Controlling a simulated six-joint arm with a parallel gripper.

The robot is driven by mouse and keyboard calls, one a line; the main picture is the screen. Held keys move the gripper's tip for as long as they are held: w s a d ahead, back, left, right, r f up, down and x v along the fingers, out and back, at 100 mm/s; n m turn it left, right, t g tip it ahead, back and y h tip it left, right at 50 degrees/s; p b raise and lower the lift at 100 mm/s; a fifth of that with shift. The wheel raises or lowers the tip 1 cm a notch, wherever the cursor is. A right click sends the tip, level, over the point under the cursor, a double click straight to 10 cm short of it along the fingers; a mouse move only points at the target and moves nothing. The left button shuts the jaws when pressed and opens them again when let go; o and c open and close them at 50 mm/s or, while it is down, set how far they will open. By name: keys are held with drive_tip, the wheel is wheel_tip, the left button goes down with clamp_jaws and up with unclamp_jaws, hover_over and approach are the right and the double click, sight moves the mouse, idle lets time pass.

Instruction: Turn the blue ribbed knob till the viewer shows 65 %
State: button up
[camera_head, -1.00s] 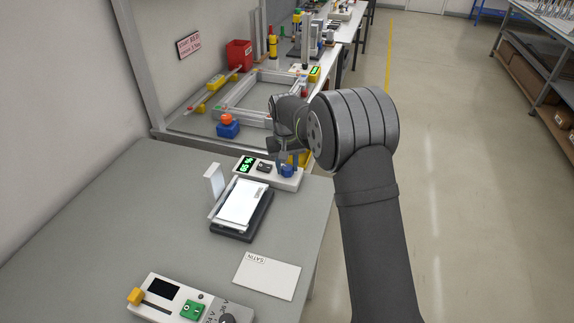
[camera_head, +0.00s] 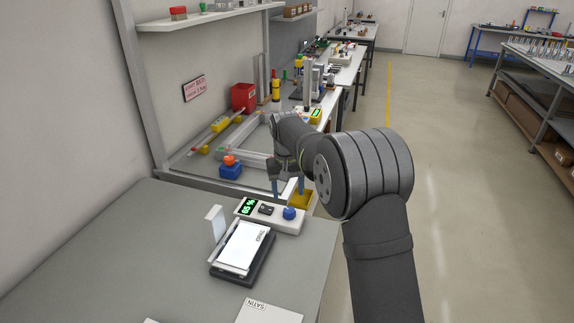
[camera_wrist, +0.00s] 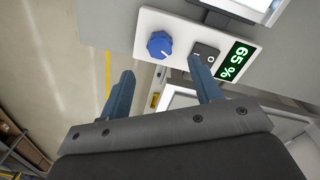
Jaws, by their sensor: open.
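The blue ribbed knob (camera_head: 289,213) sits at the right end of a white control box (camera_head: 285,225) on the grey table; it also shows in the wrist view (camera_wrist: 159,45) with a white pointer mark. A black rocker switch (camera_wrist: 204,54) lies between knob and display. My gripper (camera_wrist: 163,90) is open and empty, its two blue fingers apart from the knob, which shows beyond the gap between them. In the head view my gripper (camera_head: 288,188) hangs just above and behind the box.
A lightbox viewer (camera_head: 243,247) with a white panel stands in front of the control box. A card marked SATIN (camera_head: 267,312) lies near the front. An aluminium frame and a blue block with an orange top (camera_head: 230,168) are behind.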

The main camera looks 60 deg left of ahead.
sight(289, 210)
wheel_tip(289, 210, up, 10)
drive_tip(key=shift+s, duration=0.2)
idle(0.6)
drive_tip(key=f, duration=1.7)
drive_tip(key=shift+w+f, duration=0.2)
drive_tip(key=shift+w, duration=0.15)
drive_tip(key=shift+r, duration=0.1)
